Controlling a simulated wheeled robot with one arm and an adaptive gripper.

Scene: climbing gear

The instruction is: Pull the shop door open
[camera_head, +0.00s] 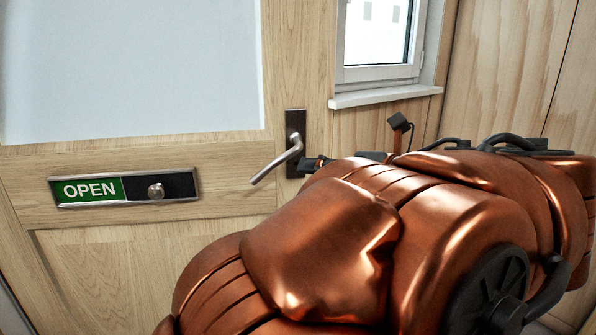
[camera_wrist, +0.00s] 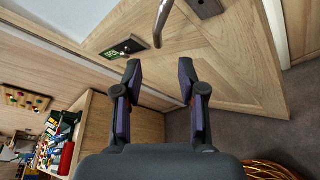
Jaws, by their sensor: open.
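The shop door (camera_head: 120,230) is light wood with a large pale pane; I see no clear gap along its handle side. Its silver lever handle (camera_head: 278,160) sits on a dark plate (camera_head: 295,125) and slants down to the left. In the wrist view the lever (camera_wrist: 161,22) lies beyond my gripper (camera_wrist: 160,80), between the lines of the two fingers and apart from them. The fingers are open with nothing between them. In the head view my copper arm hides most of the gripper; only a small dark part shows just right of the handle.
A green and black OPEN sign (camera_head: 85,190) with a knob is on the door. A small window (camera_head: 378,35) with a white sill is right of the door. In the wrist view, shelves with colourful goods (camera_wrist: 62,140) stand at left; a coiled orange thing (camera_wrist: 268,170) lies on grey carpet (camera_wrist: 245,130).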

